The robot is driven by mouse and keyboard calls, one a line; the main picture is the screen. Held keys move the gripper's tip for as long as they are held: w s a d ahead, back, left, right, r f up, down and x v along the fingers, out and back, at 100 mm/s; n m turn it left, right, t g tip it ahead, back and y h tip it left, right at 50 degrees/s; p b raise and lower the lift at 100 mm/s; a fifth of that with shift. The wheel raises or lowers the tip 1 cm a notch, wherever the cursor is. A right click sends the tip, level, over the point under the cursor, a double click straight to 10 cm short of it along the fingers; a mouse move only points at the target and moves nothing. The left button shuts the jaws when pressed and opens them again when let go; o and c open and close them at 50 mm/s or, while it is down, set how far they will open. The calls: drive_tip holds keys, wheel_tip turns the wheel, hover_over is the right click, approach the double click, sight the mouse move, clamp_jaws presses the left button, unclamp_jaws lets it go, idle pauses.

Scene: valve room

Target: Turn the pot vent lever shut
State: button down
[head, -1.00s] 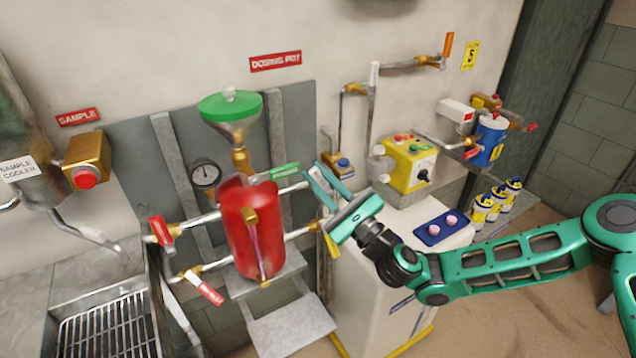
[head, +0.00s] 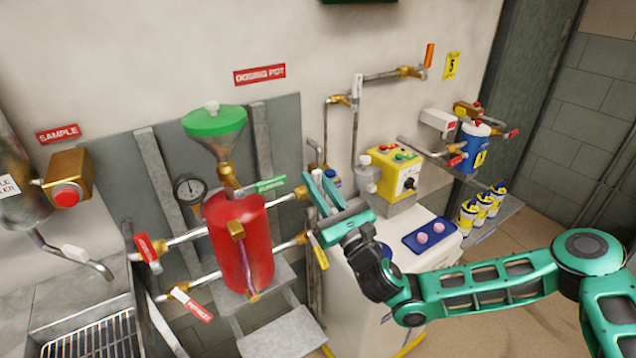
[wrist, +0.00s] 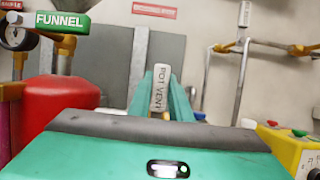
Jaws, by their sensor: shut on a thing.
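The pot vent lever (wrist: 160,90), a pale upright handle lettered POT VENT, stands between my two fingers in the wrist view. My gripper (head: 314,180) is shut on it, with the teal fingers on either side (wrist: 161,80). In the head view the fingers hide most of the lever. The red dosing pot (head: 242,245) stands to the left of my gripper, with a green funnel (head: 215,122) above it.
A green FUNNEL lever (head: 270,184) is close left of my fingers. A yellow lever (head: 318,252) hangs just below them. A yellow control box (head: 393,172) and a white cabinet (head: 350,280) stand to the right. A white-handled valve (head: 357,86) is on the pipe behind.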

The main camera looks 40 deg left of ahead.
drive_tip(key=shift+w+d+f, duration=0.1)
drive_tip(key=shift+w, duration=0.15)
drive_tip(key=c, duration=1.6)
unclamp_jaws()
drive_tip(key=shift+w, duration=0.1)
drive_tip(key=shift+s+d+f, duration=0.2)
drive_tip(key=shift+s+d, duration=0.15)
drive_tip(key=v, duration=0.9)
drive_tip(key=shift+d+f, duration=0.2)
drive_tip(key=shift+d, duration=0.15)
